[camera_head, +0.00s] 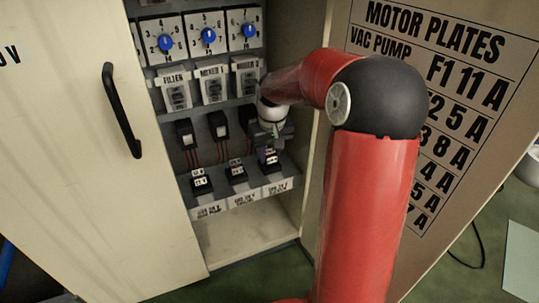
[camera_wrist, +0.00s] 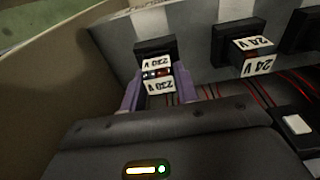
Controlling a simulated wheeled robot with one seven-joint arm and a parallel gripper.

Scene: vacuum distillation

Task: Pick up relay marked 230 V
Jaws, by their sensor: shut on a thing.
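The relay marked 230 V (camera_wrist: 158,86) is a small dark block with white labels, seen in the wrist view between the two purple fingers of my gripper (camera_wrist: 157,97). The fingers are shut on its sides. A black socket (camera_wrist: 155,47) shows just beyond it; I cannot tell whether the relay is still seated. In the head view my gripper (camera_head: 269,146) reaches down to this relay (camera_head: 271,163), at the right end of the cabinet's lower shelf, partly hiding it. A relay marked 24 V (camera_wrist: 253,56) stands beside it in the wrist view.
Two other relays, a middle one (camera_head: 236,173) and a left one (camera_head: 201,183), stand on the same shelf. Breakers (camera_head: 212,86) and blue dials (camera_head: 208,36) are above. The cabinet's side wall (camera_head: 313,120) is close on the right. The bottom compartment (camera_head: 240,235) looks empty.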

